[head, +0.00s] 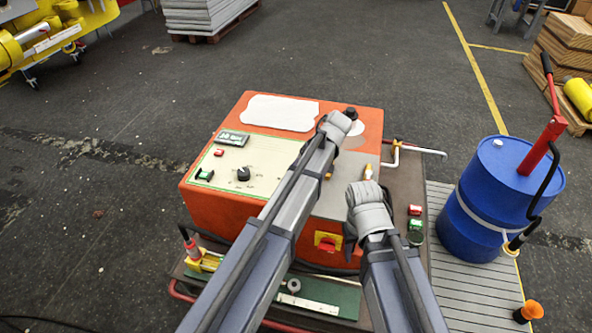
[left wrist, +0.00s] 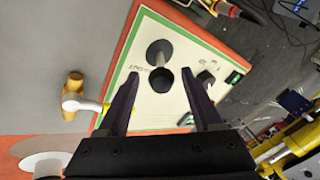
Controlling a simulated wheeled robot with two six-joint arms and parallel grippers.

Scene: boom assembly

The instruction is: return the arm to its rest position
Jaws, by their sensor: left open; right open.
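My left arm (head: 272,217) reaches up over the orange machine (head: 232,228); its gripper is hidden behind the arm in the head view. In the left wrist view my left gripper (left wrist: 160,75) is open and empty, its fingers apart above the pale control panel (left wrist: 190,52). A black knob (left wrist: 162,78) shows between the fingers; I cannot tell the gap in height. My right arm (head: 395,285) ends over the machine's front right edge. Its gripper (head: 349,238) is open, with its fingers mostly hidden.
A blue barrel (head: 475,220) with a red-handled pump (head: 545,140) stands right of the machine. White-and-red pipes (head: 415,149) stick out from its right side. Open floor (head: 90,210) lies left.

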